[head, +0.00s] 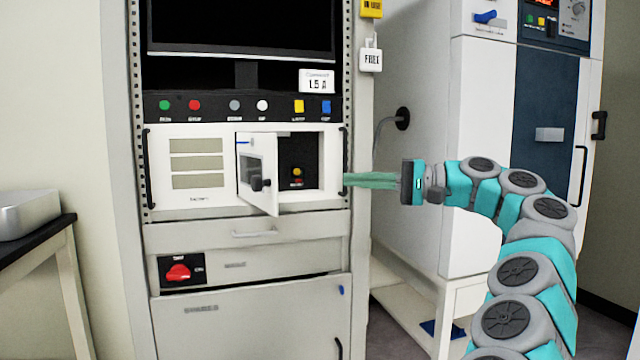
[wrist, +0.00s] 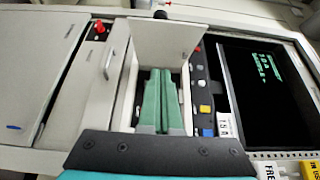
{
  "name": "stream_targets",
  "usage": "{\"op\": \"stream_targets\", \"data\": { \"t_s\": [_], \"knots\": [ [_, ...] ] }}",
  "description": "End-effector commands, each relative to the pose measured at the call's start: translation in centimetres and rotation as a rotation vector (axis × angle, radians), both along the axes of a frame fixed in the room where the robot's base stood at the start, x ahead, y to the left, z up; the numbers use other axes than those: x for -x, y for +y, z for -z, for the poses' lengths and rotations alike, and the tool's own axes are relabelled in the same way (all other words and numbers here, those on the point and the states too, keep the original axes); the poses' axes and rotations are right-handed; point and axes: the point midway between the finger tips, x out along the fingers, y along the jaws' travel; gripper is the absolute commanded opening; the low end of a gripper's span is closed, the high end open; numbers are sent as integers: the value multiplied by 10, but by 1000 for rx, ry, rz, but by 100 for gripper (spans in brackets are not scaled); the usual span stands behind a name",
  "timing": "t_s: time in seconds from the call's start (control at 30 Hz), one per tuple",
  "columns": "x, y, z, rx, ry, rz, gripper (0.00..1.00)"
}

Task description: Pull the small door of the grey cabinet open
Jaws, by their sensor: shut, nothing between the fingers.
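The grey cabinet (head: 246,232) stands at the left centre of the head view. Its small white door (head: 259,185) is swung partly open, hinged at its left edge, with a black knob on its face. Behind it the dark recess (head: 298,160) shows a yellow-topped button. The door also shows in the wrist view (wrist: 165,42), standing out beyond the fingertips. My gripper (head: 346,180) is shut and empty, its green fingers pointing left at the right edge of the recess. In the wrist view the fingers (wrist: 161,73) lie together. I cannot tell whether they touch the cabinet.
A row of coloured buttons (head: 245,106) and a dark monitor (head: 240,30) are above the door. A red switch (head: 178,272) is below. A tall white machine (head: 470,150) stands to the right, behind my arm. A dark-topped table (head: 35,238) is at the far left.

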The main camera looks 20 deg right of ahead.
Motion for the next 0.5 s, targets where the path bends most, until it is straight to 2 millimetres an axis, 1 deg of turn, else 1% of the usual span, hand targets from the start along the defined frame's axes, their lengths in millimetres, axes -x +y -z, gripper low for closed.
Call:
{"op": "stream_targets", "data": {
  "t_s": [0.17,0.5],
  "knots": [
    [-12,25,4,2,2,-8,0],
    [-47,83,3,2,2,-3,0]
  ]
}}
